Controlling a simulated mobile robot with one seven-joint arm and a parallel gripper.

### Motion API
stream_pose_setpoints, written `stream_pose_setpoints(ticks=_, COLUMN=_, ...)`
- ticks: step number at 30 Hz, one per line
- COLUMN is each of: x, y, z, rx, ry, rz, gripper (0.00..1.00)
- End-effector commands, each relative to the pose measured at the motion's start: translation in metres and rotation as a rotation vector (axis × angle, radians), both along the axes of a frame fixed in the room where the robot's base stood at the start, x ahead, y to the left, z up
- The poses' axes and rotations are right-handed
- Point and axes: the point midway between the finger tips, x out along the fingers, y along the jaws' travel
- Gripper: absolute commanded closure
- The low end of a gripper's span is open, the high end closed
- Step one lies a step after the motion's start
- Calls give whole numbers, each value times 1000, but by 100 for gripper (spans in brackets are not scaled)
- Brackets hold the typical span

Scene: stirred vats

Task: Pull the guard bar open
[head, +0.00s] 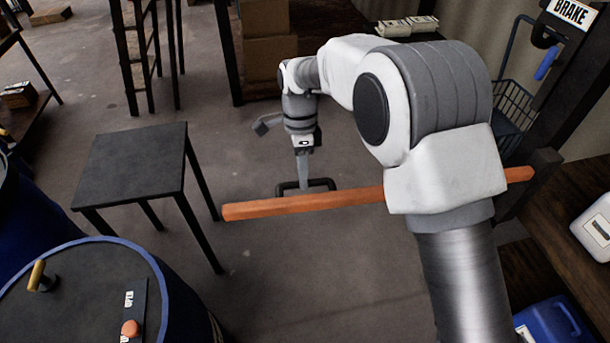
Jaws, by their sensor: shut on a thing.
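The guard bar (280,206) is a long orange bar. It runs across the middle of the head view, from a free end at the left to a dark post (530,178) at the right. A dark handle (320,182) stands out from its far side. My gripper (303,183) points down at this handle and is shut on it. The exact finger contact is too small to see well. My own arm hides part of the bar right of the middle.
A blue-rimmed vat (158,262) with a lid stands at the lower left. A dark square table (130,160) is left of the bar's free end. A "BRAKE" sign (572,12) is at the upper right. Boxes (268,55) stand behind.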

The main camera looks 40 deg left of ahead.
Motion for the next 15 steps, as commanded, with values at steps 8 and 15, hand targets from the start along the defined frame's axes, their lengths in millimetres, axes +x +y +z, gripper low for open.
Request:
stream_pose_setpoints(ticks=8, x=6, y=2, z=0, rx=-4, ry=-4, rz=-16, gripper=100)
stream_pose_setpoints(ticks=15, x=6, y=3, z=0, rx=-4, ry=-3, rz=-18, gripper=100)
